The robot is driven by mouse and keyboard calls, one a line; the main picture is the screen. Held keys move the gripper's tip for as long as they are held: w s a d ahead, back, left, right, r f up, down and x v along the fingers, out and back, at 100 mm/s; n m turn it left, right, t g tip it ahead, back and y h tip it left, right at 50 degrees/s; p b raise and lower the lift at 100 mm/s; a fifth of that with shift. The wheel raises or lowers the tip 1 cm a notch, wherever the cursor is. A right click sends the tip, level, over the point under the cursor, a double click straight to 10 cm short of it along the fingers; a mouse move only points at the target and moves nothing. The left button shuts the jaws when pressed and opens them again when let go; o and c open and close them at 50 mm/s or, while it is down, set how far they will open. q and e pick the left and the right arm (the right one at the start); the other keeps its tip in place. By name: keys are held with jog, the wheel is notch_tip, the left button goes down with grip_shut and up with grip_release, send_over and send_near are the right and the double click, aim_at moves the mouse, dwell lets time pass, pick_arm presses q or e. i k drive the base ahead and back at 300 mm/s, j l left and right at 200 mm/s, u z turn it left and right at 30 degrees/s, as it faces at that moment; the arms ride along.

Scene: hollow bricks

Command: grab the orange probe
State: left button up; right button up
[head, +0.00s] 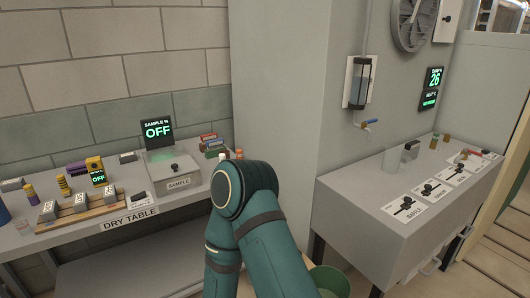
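An orange-yellow handheld device with a small green OFF display (96,166) stands upright among small items on the dry table (75,238) at the left. It is the thing that looks most like the orange probe, though I cannot be sure. A teal arm of mine rises in the bottom middle, bent at its joint, to the right of the device and apart from it. Neither of my grippers shows in the head view, so their state is hidden.
A wooden rack (84,217) with grey blocks lies in front of the device, and yellow stacks (63,185) stand left of it. A grey sample box (176,172) is to the right. A grey wall (277,80) separates the right counter (365,205), with its valve controls.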

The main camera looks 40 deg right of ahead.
aim_at(240, 151)
jog(key=i+z, duration=0.2)
jog(key=z, duration=0.25)
jog(key=i+j+z, duration=0.2)
jog(key=z, duration=0.3)
jog(key=i+j+z, duration=0.2)
jog(key=z, duration=0.25)
jog(key=i+j+z, duration=0.1)
jog(key=j+z, duration=0.15)
jog(key=z, duration=0.25)
jog(key=i+j+z, duration=0.1)
jog(key=j+z, duration=0.2)
jog(key=z, duration=0.15)
